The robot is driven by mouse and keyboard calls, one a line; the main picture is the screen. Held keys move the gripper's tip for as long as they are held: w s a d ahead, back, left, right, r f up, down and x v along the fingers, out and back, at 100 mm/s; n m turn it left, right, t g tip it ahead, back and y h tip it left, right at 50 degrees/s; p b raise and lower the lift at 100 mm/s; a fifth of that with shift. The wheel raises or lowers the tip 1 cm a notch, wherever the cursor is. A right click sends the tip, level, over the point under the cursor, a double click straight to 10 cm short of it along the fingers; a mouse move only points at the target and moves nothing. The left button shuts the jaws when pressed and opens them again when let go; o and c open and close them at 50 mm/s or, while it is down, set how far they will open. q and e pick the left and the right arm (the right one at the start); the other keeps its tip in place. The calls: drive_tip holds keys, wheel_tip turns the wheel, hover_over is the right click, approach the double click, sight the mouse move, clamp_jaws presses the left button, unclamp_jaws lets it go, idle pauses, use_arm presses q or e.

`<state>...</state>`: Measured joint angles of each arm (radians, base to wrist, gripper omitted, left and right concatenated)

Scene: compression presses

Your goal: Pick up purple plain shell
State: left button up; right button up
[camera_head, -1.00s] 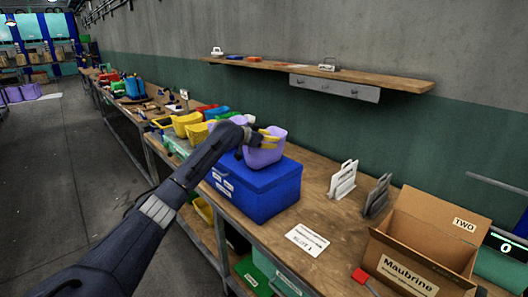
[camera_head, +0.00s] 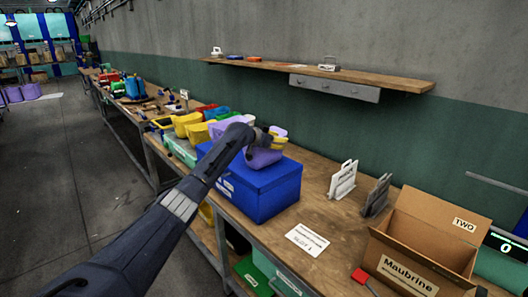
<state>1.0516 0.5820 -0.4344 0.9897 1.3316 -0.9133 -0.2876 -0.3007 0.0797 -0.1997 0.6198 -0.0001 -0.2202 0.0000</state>
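A purple shell (camera_head: 262,159) is on top of the blue box (camera_head: 262,196) on the workbench, partly hidden by my gripper. Its far rim shows as a small purple patch behind the fingers. My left arm reaches in from the lower left, and my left gripper (camera_head: 276,142) is at the shell's upper part, with its yellow fingertips overlapping it. Whether the fingers are closed on the shell is too small and covered to tell. My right gripper is not in view.
Yellow bins (camera_head: 187,123) and other coloured bins stand on the bench behind the blue box. An open cardboard box (camera_head: 408,272) marked Maubrine is at the right. White (camera_head: 343,180) and grey (camera_head: 377,196) upright holders stand between. A wooden shelf (camera_head: 372,77) hangs on the wall.

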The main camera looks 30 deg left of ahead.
use_arm(q)
clamp_jaws()
idle(0.8)
